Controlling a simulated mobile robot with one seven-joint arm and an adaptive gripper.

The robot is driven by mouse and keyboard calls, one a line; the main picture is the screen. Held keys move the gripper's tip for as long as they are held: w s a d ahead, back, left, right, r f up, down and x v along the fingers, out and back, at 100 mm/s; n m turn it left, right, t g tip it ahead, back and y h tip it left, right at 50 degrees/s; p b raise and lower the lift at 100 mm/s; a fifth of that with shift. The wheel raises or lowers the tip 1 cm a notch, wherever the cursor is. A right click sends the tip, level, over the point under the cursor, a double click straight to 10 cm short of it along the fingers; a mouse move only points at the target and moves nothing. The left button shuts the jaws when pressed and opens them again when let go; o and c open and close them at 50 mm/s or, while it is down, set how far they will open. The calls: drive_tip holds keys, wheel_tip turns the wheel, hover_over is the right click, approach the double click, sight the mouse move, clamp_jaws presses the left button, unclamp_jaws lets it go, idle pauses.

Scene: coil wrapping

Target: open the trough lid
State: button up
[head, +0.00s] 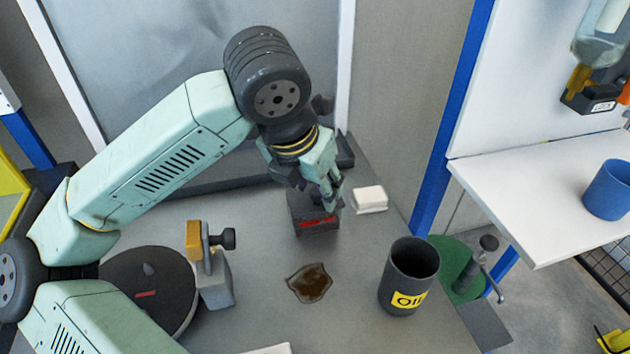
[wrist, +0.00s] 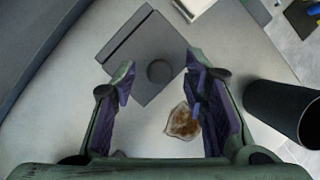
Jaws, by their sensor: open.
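The trough (head: 304,226) is a small dark grey box with a red mark on its front, standing on the grey bench top. Its lid (wrist: 132,62) is a flat grey plate that looks shut in the wrist view, with a round dark knob (wrist: 160,72) on it. My gripper (head: 332,197) is open and pointed down just above the trough, hiding part of its top. In the wrist view my gripper's fingers (wrist: 160,78) stand apart on either side of the knob; I cannot tell how far above it they are.
A brown stained patch (head: 310,283) lies in front of the trough. A clamp-like stand (head: 215,278) and dark disc (head: 140,285) are at left.

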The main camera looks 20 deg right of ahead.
drive_tip(key=shift+c, duration=0.2)
clamp_jaws()
idle(0.4)
idle(0.3)
